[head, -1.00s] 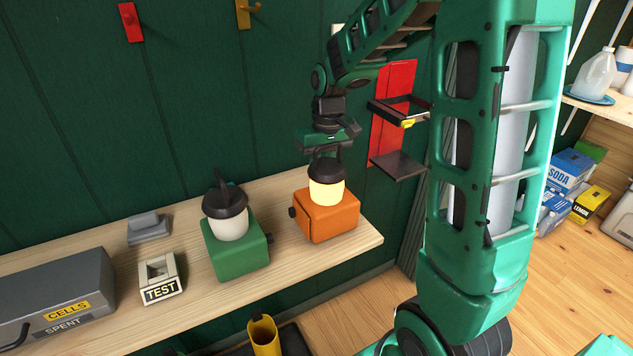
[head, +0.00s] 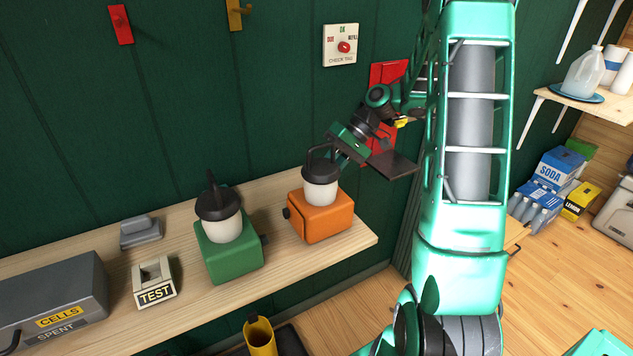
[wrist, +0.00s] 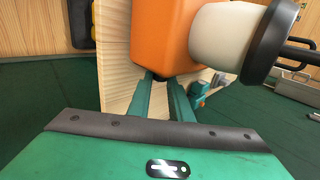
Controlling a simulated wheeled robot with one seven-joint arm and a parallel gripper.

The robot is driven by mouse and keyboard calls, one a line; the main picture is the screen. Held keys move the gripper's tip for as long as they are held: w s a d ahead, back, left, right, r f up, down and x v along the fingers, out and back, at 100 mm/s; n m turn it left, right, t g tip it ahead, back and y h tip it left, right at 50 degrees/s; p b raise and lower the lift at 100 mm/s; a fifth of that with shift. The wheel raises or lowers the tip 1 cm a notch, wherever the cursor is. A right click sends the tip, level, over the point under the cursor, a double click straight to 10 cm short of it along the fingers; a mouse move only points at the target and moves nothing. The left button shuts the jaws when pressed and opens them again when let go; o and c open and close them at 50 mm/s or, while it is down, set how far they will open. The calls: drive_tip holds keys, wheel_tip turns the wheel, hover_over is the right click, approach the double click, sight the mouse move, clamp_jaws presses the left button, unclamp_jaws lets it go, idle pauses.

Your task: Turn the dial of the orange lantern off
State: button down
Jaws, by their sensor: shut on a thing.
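The orange lantern (head: 321,215) stands upright on the wooden shelf. Its globe is white and unlit, under a dark cap with an upright handle. A small black dial (head: 286,213) shows at the left of its orange body in the head view. My gripper reaches in from the right, behind the lantern's globe, and its fingertips are hidden there in the head view. In the wrist view the lantern (wrist: 176,30) lies sideways across the top, and my gripper (wrist: 160,80) is shut on a dark part at the body's edge, seemingly the dial.
A green lantern (head: 232,259) stands close on the left. A TEST block (head: 154,292), a grey holder (head: 140,233) and a grey CELLS/SPENT box (head: 55,295) are further left on the shelf (head: 350,238). A white sign with a red knob (head: 341,45) hangs on the wall.

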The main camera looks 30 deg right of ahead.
idle(0.5)
drive_tip(key=c, duration=1.6)
unclamp_jaws()
drive_tip(key=v, duration=1)
drive_tip(key=shift+d+r, duration=0.1)
drive_tip(key=shift+d, duration=0.35)
